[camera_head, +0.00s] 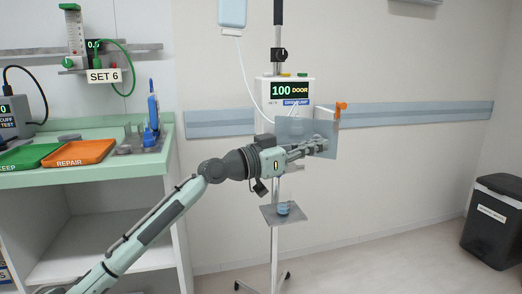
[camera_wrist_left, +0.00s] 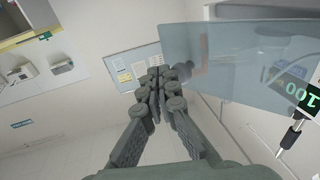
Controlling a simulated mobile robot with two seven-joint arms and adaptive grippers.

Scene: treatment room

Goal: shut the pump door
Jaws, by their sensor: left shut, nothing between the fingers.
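The pump (camera_head: 285,92) is a white box on a pole, its screen reading "100 DOOR". Its door (camera_head: 322,128) is a clear bluish panel standing open, swung out from the front. The door (camera_wrist_left: 235,60) also fills the upper right of the left wrist view. My left gripper (camera_head: 318,146) is shut and empty, overlapping the door's lower part in the head view. In the left wrist view its fingertips (camera_wrist_left: 160,80) are at the door's near edge; I cannot tell whether they touch. An orange lever (camera_head: 341,106) sits at the pump's right side. My right gripper is not in view.
A counter with green and orange trays (camera_head: 78,152) stands left; a black bin (camera_head: 497,222) stands right. The floor between is clear.

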